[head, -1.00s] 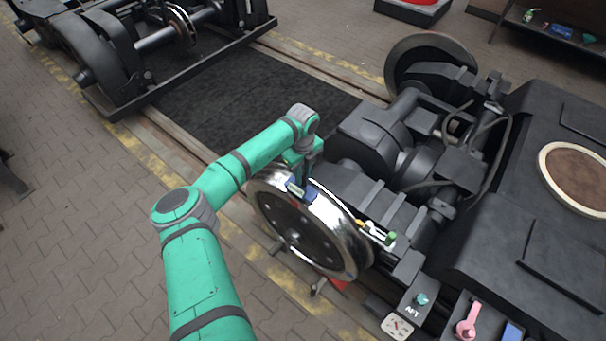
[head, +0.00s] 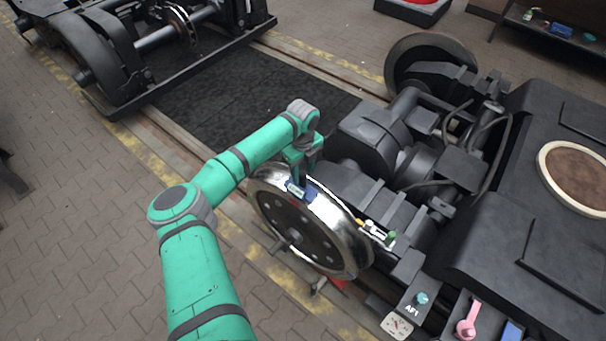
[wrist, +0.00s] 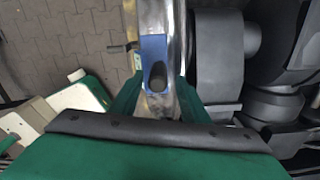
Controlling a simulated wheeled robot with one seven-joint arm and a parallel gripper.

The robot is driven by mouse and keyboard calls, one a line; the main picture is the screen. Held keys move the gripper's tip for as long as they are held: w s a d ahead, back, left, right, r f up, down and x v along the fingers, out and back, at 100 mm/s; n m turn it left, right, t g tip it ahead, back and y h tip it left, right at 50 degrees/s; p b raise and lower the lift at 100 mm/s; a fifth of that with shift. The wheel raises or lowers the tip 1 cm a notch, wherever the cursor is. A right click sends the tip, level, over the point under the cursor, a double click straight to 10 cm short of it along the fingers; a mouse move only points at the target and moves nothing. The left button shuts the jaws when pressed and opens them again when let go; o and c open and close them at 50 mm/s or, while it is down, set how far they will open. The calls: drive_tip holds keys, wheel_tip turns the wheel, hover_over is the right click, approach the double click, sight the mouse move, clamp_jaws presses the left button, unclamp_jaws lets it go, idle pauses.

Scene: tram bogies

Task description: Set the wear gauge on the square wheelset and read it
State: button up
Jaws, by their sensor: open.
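The wear gauge (head: 309,194) is a small blue block with a pale display on its side. It sits on top of the shiny rim of the near wheel (head: 300,232). In the wrist view the gauge (wrist: 154,48) shows a dark round knob or hole, with the display at its left edge. My gripper (head: 302,172) is just above the gauge at the rim. In the wrist view my gripper (wrist: 157,97) is open, its green fingers on either side of the rim close to the gauge. I cannot tell whether they touch it.
A green-and-white device (head: 379,233) lies on the bogie frame right of the wheel. A pink lever (head: 467,326) and a dial plate (head: 397,325) are at the bottom right. Another bogie (head: 140,45) stands at the upper left. Paved floor (head: 80,240) is clear at left.

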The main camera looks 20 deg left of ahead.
wheel_tip(320, 180, up, 11)
idle(0.4)
idle(0.4)
